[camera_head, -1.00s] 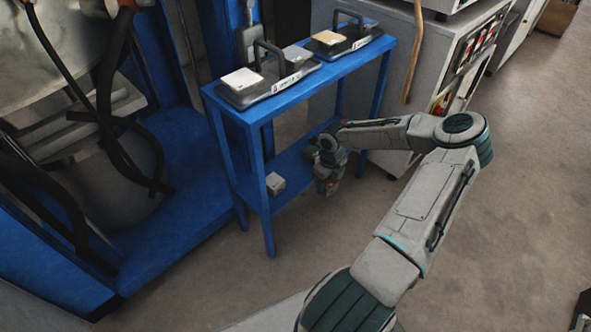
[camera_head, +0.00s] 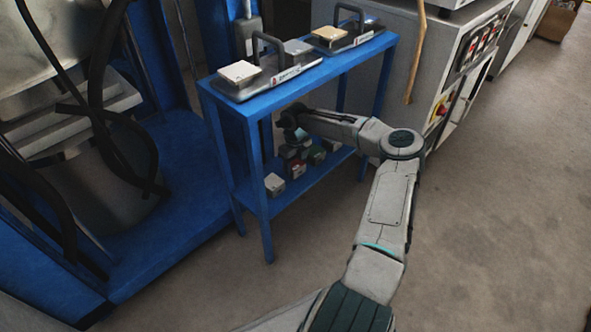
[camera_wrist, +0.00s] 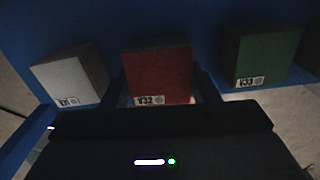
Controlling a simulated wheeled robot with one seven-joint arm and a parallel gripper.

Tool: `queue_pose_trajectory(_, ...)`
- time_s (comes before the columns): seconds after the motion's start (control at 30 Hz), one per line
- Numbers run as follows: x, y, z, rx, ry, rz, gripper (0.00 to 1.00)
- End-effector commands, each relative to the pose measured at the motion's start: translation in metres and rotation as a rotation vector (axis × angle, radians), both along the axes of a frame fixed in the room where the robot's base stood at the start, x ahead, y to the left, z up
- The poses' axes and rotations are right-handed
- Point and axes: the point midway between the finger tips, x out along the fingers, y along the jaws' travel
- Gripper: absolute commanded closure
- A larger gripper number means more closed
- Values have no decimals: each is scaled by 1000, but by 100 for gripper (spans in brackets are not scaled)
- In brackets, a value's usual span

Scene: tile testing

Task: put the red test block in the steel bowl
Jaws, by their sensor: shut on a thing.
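The red test block (camera_wrist: 158,72), labelled V32, sits between my gripper's two fingers in the wrist view. My gripper (camera_wrist: 162,88) is shut on it. In the head view my gripper (camera_head: 295,150) reaches in under the top of the blue table, over the lower shelf, and partly hides the blocks. The red block (camera_head: 297,169) shows there just below it. I cannot tell whether the block is touching the shelf. I cannot make out a steel bowl in either view.
A white block (camera_head: 274,184) is left of the red one, and a green block (camera_head: 317,156) is right of it. The blue table's top (camera_head: 262,106) is close above my wrist and carries two handled plates. Open floor (camera_head: 480,230) lies to the right.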

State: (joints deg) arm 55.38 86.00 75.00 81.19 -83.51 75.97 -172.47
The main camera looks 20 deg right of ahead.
Motion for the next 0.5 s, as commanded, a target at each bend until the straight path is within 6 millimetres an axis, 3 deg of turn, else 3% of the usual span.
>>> queue_pose_trajectory(0.07,0,0,-12,0,-3,-1,80)
queue_pose_trajectory(0.47,0,-1,-15,-1,-3,0,80)
queue_pose_trajectory(0.5,0,0,-16,0,-2,0,43)
